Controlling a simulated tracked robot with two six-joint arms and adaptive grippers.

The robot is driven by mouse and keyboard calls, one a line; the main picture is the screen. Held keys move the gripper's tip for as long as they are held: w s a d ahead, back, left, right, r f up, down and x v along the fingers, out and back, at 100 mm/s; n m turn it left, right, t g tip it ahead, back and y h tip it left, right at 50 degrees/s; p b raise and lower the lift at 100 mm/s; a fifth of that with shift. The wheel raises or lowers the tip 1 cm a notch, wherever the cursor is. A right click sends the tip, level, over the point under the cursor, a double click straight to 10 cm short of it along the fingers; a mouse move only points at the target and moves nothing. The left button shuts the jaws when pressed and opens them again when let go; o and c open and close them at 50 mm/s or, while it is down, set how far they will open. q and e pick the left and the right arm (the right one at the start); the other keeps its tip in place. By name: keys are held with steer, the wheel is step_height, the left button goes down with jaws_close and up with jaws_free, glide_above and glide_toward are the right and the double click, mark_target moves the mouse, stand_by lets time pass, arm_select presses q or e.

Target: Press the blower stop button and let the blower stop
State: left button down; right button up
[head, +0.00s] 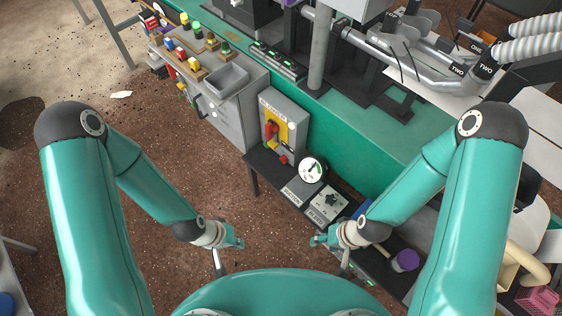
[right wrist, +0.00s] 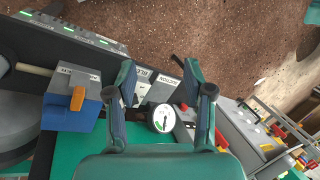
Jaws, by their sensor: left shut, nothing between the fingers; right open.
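The grey blower box (head: 289,109), labelled BLOWER, stands on the dark shelf beside the green bench. It has a yellow plate with a red rotary handle (head: 271,130). A small red button (head: 284,159) sits low on the box's front. In the right wrist view a red spot beyond the gauge looks like this button (right wrist: 183,107). My left gripper (head: 236,242) is shut and empty, below and left of the box, apart from it. My right gripper (head: 318,240) is open and empty over the shelf; its spread fingers also show in the right wrist view (right wrist: 160,78).
A round white gauge (head: 312,169) stands next to the box, with labelled panels (head: 327,204) beside it. A blue box with an orange lever (right wrist: 72,105) and a purple-capped thing (head: 405,261) are further right. A grey cabinet (head: 232,105) is left. Brown floor lies open at left.

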jaws_close()
stand_by(1.2)
